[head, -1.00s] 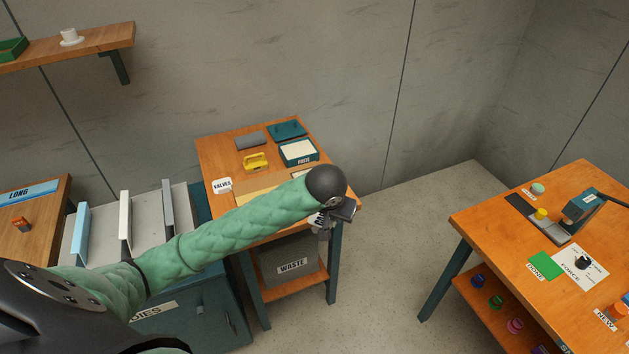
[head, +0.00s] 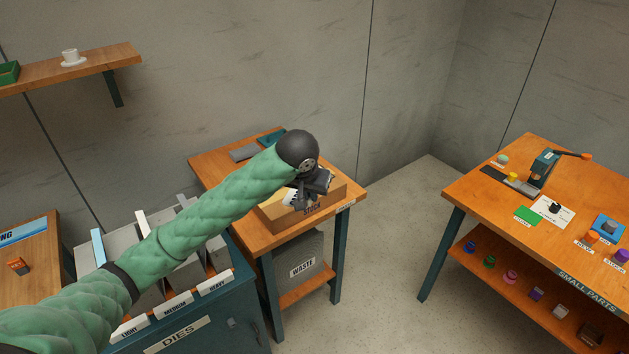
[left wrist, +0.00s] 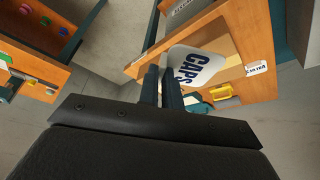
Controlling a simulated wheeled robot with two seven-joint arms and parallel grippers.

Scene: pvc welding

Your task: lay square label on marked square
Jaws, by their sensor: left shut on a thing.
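A white square label (left wrist: 197,66) printed CAPS shows in the left wrist view, held between my left gripper's fingers (left wrist: 171,78). The label is mostly hidden there; a pale part shows beside the fingers (head: 290,197). I cannot make out a marked square for it. My right gripper is not in view.
A yellow handled tool (left wrist: 222,92) and a VALVES tag (left wrist: 257,68) lie on the table. The DIES cabinet (head: 230,310) is at left, and the small parts table (head: 480,200) is at right, across open floor.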

